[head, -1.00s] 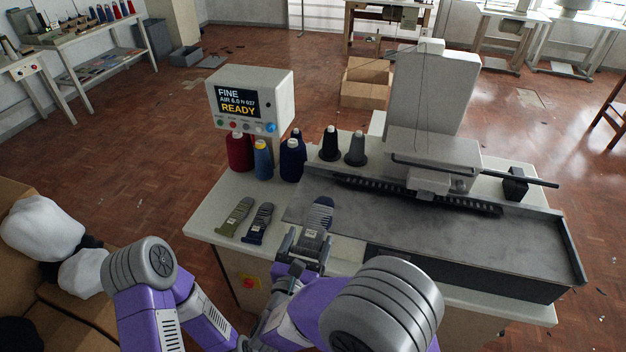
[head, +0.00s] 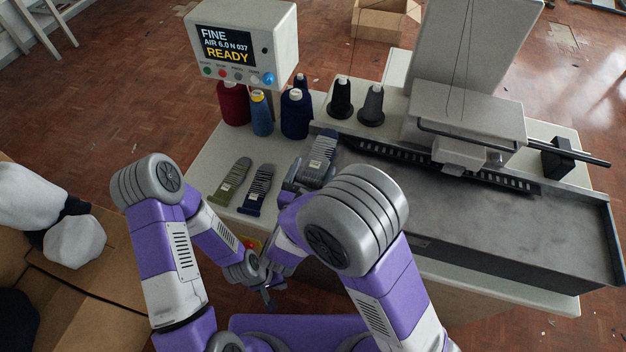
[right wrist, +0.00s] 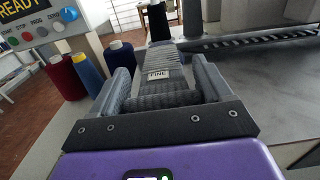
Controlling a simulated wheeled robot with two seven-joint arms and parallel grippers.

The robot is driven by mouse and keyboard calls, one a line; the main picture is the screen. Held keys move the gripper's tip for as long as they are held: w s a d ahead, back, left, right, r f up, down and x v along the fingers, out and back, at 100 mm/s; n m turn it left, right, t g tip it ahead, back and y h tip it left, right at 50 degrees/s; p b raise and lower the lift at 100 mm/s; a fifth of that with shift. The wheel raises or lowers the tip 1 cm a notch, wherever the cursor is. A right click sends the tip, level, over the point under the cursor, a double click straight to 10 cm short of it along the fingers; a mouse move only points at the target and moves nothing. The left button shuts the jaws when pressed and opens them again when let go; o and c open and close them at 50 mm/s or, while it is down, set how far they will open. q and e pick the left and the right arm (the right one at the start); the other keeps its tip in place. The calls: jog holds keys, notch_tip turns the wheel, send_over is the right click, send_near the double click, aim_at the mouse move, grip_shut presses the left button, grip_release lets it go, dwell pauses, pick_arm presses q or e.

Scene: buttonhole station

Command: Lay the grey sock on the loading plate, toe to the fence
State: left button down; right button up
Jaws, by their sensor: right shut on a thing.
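The grey sock (head: 322,150), with a dark blue striped end pointing to the back, is at the left end of the dark grey loading plate (head: 500,205). My right gripper (head: 311,172) is shut on its near part. In the right wrist view the grey ribbed sock (right wrist: 158,88), with a FINE label, lies between the fingers (right wrist: 160,90). The fence seems to be the black slotted strip (head: 400,153) along the plate's back edge. I cannot tell whether the sock touches plate or strip. My left gripper (head: 268,297) hangs low before the table; its jaws are too small to read.
An olive sock (head: 233,180) and a navy striped sock (head: 258,190) lie on the white table left of the plate. Thread cones (head: 296,115) and a control box reading READY (head: 240,45) stand behind. The machine head (head: 465,120) overhangs the back. The plate's right part is clear.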

notch_tip(320, 180, down, 4)
jog(key=shift+r+b, duration=0.1)
jog(key=shift+b, duration=0.55)
jog(key=shift+r, duration=0.1)
jog(key=shift+f, duration=0.2)
jog(key=o, duration=1)
jog(key=shift+w, duration=0.1)
jog(key=shift+c, duration=0.2)
